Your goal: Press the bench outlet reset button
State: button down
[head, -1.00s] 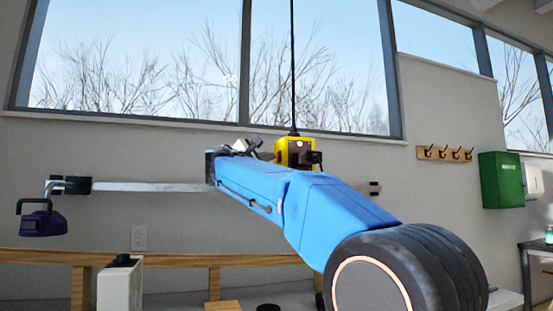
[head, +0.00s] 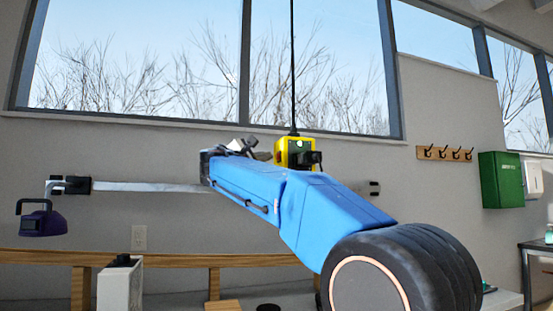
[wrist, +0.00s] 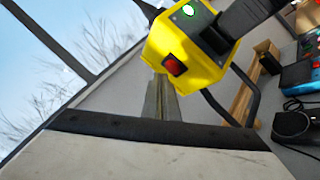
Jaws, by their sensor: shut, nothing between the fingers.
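A yellow outlet box (head: 281,152) hangs on a black cord in front of the wall in the head view. A small light on its face is pale green. In the wrist view the box (wrist: 206,68) is close, tilted, with a lit green light (wrist: 188,10) and a red button (wrist: 173,66). Black plugs or fittings partly cover its right side. My gripper (wrist: 161,97) is shut and empty, its narrow fingers just below the red button in the picture; I cannot tell whether they touch the box. In the head view my blue arm mostly hides the gripper.
A purple padlock-like object (head: 42,223) is at the left, by a pale horizontal bar (head: 150,187). A wooden rail (head: 240,260) runs below. A green box (head: 500,180) and hooks (head: 445,153) are on the right wall. Windows fill the upper wall.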

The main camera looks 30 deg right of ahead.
jog(key=a, duration=0.1)
jog(key=w+a, duration=0.1)
jog(key=a, duration=0.3)
jog(key=shift+w+a, duration=0.2)
jog(key=shift+w, duration=0.1)
dwell(0.8)
